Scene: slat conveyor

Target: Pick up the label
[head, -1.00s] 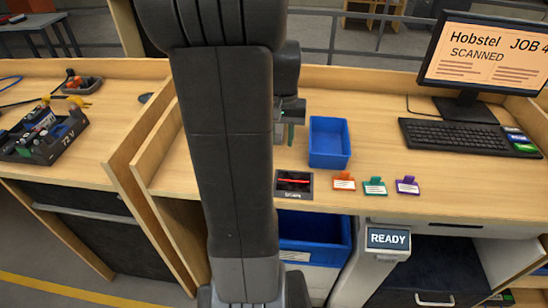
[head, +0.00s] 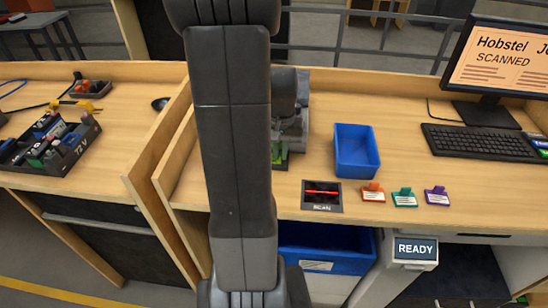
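Three small clip-like tags with white label faces stand in a row near the front of the bench in the head view: an orange one (head: 373,191), a teal one (head: 404,197) and a purple one (head: 437,196). I cannot tell which label is meant. My gripper (head: 283,150) is to the left of the blue bin, behind my upright arm link, which covers much of it. A green piece (head: 279,154) shows at its fingertips. I cannot tell whether it is held, or whether the fingers are open.
An open blue bin (head: 357,170) stands right of my gripper, with a dark scan pad (head: 322,196) in front. A grey unit (head: 416,249) reads READY. A larger blue bin (head: 335,262) sits below the bench edge. A keyboard (head: 480,142) and monitor (head: 500,60) stand at right.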

